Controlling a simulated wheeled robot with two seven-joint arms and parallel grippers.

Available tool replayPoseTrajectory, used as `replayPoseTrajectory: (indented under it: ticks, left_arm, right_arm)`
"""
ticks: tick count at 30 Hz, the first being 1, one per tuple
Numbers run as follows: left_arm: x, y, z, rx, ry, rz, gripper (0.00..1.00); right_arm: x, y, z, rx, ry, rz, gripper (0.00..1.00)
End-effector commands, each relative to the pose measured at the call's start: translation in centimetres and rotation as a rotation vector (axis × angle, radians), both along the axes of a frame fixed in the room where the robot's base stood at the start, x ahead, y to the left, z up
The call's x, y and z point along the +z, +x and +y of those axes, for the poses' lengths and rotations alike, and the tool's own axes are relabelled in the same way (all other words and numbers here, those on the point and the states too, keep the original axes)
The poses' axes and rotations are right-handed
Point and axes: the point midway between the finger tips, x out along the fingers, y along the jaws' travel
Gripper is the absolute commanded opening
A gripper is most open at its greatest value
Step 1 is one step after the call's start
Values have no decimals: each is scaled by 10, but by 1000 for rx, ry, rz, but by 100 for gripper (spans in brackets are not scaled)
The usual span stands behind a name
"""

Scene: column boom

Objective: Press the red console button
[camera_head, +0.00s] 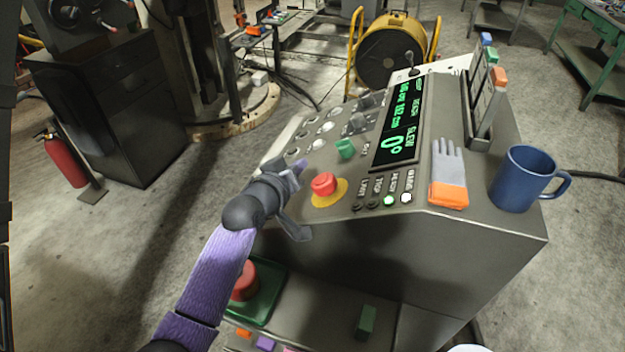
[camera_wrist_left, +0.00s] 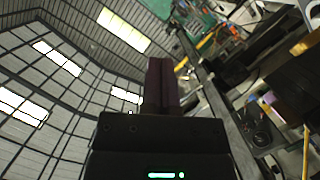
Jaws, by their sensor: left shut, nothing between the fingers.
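The red console button (camera_head: 324,184) is a round mushroom cap on a yellow disc (camera_head: 329,201), on the sloped top of a grey console (camera_head: 400,225). My left gripper (camera_head: 299,169) is shut and empty. Its purple fingertips are just left of the red button and look apart from it; their height over the panel is hard to judge. In the left wrist view the shut fingers (camera_wrist_left: 161,85) point up the picture, and the button does not show there. My right gripper is not in view.
A green knob (camera_head: 345,148) and a lit display (camera_head: 400,122) are beyond the button. A grey-orange glove (camera_head: 448,175) and a blue mug (camera_head: 521,180) are on the right of the console. Below, a green tray (camera_head: 266,305) holds a red object (camera_head: 245,284).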

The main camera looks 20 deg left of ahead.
Motion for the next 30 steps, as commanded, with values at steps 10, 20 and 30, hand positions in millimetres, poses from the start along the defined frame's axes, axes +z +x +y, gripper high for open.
replayPoseTrajectory:
  ticks: [10,20,30]
  left_arm:
    - [-35,20,-21,1,-1,2,0]
    - [-39,20,-24,1,0,0,0]
    - [-60,19,-36,-1,0,4,0]
  right_arm:
    - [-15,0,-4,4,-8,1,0]
    - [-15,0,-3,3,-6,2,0]
    - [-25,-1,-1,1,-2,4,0]
